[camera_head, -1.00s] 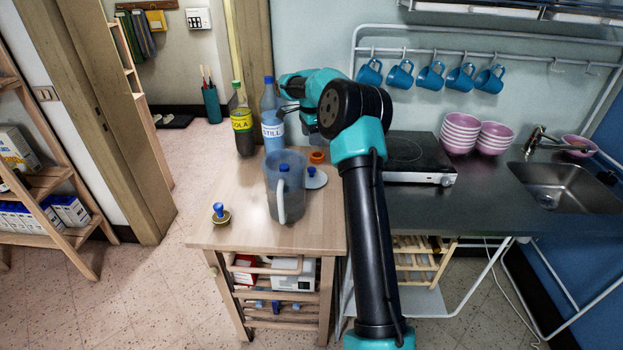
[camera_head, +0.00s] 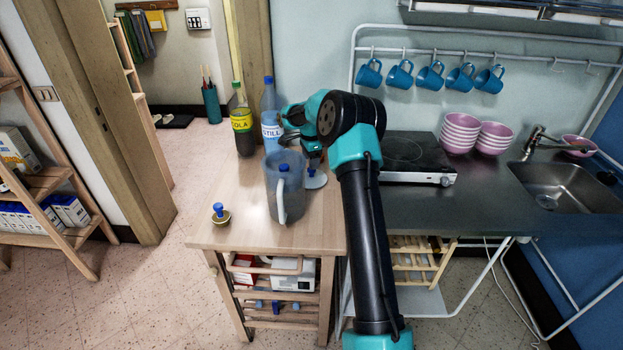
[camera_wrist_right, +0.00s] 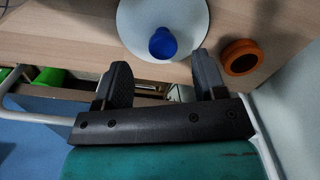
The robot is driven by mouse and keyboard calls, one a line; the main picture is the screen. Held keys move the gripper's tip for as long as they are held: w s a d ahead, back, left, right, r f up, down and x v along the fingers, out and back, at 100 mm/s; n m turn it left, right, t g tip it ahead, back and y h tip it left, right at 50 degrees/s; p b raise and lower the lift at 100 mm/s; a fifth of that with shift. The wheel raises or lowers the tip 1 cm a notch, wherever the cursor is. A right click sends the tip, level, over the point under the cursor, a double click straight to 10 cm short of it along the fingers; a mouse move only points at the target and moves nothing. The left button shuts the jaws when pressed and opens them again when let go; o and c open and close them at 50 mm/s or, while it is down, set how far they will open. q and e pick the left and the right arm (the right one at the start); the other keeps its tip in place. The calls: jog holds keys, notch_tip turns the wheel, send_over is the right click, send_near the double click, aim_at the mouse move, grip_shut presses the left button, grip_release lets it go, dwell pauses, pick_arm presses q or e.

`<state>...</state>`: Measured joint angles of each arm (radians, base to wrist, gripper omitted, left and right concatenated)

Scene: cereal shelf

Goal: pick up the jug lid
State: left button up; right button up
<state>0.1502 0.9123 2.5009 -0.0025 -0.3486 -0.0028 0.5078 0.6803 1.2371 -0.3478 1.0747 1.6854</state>
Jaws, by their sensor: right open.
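The jug lid is a pale disc with a blue knob; it lies on the wooden table, its disc partly visible in the head view (camera_head: 318,182) and in the wrist view (camera_wrist_right: 190,22). My right gripper (camera_head: 312,160) is just above and behind the lid. In the right wrist view its two fingers (camera_wrist_right: 161,62) are open and empty, with the blue knob beyond the gap between their tips. The translucent jug (camera_head: 283,200) with a white handle stands in front, left of the lid. My left gripper is out of view.
A cola bottle (camera_head: 243,125) and a still water bottle (camera_head: 270,115) stand at the table's back left. A small blue-knobbed object (camera_head: 220,214) sits at the front left. An orange ring (camera_wrist_right: 241,57) lies close to the lid. A hob (camera_head: 408,150) is to the right.

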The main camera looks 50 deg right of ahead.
jog(key=shift+d+f, duration=0.15)
jog(key=shift+f, duration=1.15)
jog(key=shift+d+f, duration=0.1)
jog(key=shift+f, duration=1.2)
jog(key=c, duration=1)
jog(key=shift+r, duration=0.15)
notch_tip(320, 180, up, 10)
jog(key=shift+f, duration=0.1)
